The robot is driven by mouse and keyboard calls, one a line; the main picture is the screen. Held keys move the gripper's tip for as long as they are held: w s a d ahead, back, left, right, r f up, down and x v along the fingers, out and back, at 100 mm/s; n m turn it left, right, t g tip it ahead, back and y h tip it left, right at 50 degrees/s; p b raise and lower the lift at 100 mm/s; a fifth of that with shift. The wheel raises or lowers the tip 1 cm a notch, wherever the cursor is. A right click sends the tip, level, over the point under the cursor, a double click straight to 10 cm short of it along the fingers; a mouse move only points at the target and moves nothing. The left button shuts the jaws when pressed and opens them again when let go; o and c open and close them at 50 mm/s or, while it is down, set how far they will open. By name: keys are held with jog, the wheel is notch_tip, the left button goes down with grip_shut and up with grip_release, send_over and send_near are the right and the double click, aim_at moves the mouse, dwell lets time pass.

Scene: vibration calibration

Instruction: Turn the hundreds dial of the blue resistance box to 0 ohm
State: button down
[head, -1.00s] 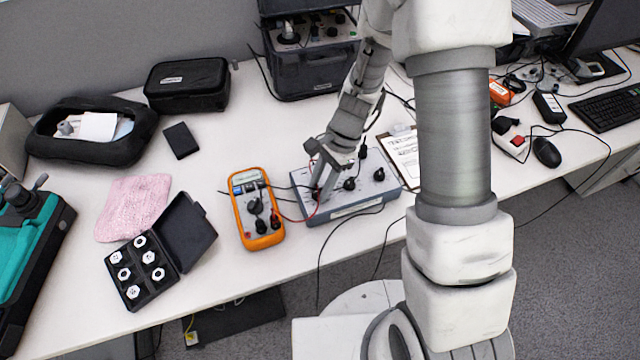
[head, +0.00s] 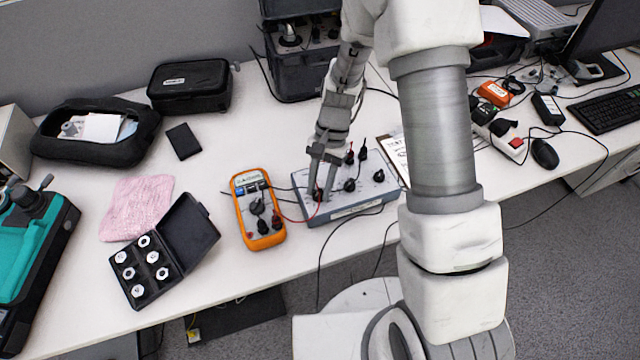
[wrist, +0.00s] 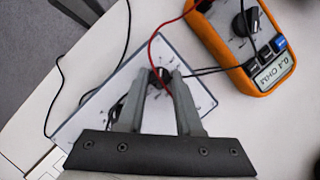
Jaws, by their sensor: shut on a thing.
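The resistance box (head: 345,212) is a low box with a grey-blue front and a pale top, on the table right of the orange multimeter. Black dial knobs stand on its top, one near the middle (head: 350,185) and one at the right (head: 379,175). My gripper (head: 322,197) points down at the left part of the box and is shut on a dark dial knob. In the wrist view my gripper (wrist: 160,78) has its fingertips on either side of this knob (wrist: 159,76). The dial's markings are too small to read, and my fingers partly hide the knob.
The orange multimeter (head: 238,207) lies close on the left, with red and black leads running to the box. A clipboard (head: 398,155) lies to the right behind the box.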

jog(key=shift+n, duration=0.3)
jog(key=c, duration=0.6)
grip_release()
jog(key=shift+r, duration=0.15)
jog(key=p+v, duration=0.2)
jog(key=v, duration=1.5)
jog(key=shift+w, duration=0.2)
